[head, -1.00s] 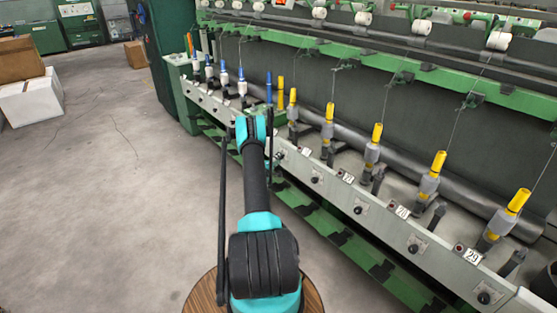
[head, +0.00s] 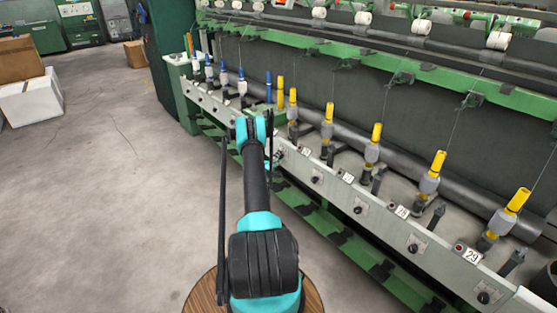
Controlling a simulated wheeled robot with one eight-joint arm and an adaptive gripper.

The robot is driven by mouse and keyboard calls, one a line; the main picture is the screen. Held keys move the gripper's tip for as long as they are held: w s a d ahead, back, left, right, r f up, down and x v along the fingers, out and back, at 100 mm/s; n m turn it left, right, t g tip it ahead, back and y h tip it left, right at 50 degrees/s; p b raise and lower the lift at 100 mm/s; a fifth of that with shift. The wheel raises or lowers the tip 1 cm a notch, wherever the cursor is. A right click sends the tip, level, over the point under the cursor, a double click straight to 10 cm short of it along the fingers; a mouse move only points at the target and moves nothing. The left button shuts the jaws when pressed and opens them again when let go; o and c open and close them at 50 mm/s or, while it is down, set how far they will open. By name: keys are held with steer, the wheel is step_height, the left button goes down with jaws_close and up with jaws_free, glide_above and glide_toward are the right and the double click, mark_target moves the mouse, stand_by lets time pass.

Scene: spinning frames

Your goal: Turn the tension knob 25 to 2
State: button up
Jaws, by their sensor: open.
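A row of small black tension knobs lies along the pale front rail (head: 445,262) of the spinning frame. One knob (head: 484,297) sits by the plate marked 29 (head: 471,254). Other knobs (head: 413,248) and (head: 358,210) show farther up the rail by smaller plates that I cannot read surely. I cannot make out a plate 25 or any dial setting. My arm reaches forward to the rail's left-middle. Only a small part of my gripper (head: 277,159) shows beside my arm, close to the rail; its fingertips and any knob there are mostly hidden.
Yellow-topped spindles (head: 432,172) stand behind the rail, with blue-topped ones (head: 242,82) farther off. A green ledge (head: 345,240) runs below the rail. Open grey floor (head: 110,210) lies left, with boxes (head: 30,98) at the far left.

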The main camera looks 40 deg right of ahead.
steer(key=o, duration=0.6)
steer(key=r, duration=0.6)
steer(key=shift+w+d, duration=0.15)
steer(key=shift+w, duration=0.05)
steer(key=shift+o, duration=0.2)
steer(key=shift+w+d+r, duration=0.1)
steer(key=shift+w+r, duration=0.05)
steer(key=shift+r, duration=0.4)
steer(key=shift+w+r, duration=0.15)
steer(key=shift+r, duration=0.35)
steer(key=r, duration=0.1)
steer(key=a+r, duration=0.1)
steer(key=shift+s+r, duration=0.3)
steer(key=shift+s, duration=0.05)
steer(key=shift+c, duration=0.9)
steer(key=shift+f, duration=0.35)
steer(key=c, duration=0.5)
steer(key=shift+o, duration=0.2)
steer(key=shift+s+d, duration=0.1)
